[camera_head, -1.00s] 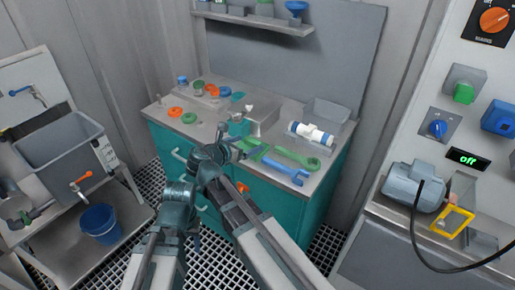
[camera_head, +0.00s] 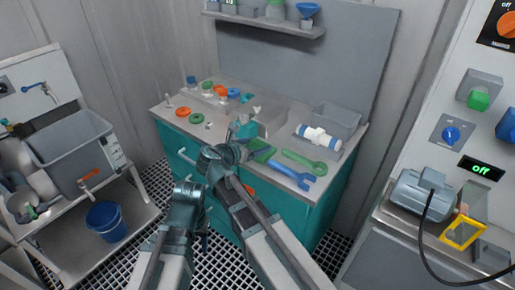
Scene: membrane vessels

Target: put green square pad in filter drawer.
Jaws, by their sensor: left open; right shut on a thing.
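A flat green piece (camera_head: 262,151), which looks like the green square pad, is at the front of the teal cabinet's worktop. My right gripper (camera_head: 246,143) is shut, with its tips at the left edge of this piece; the grip itself is too small to see clearly. My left gripper (camera_head: 205,238) is open and low in front of the cabinet, apart from the worktop; its fingers are small and dark. A yellow square frame (camera_head: 462,230) stands on the right-hand bench; I cannot tell whether it is the filter drawer.
A green wrench (camera_head: 305,163), a blue wrench (camera_head: 294,177) and a white cylinder with blue ends (camera_head: 318,137) lie on the worktop. A grey motor (camera_head: 421,191) with a black cable is on the right bench. A blue bucket (camera_head: 106,221) stands at the left.

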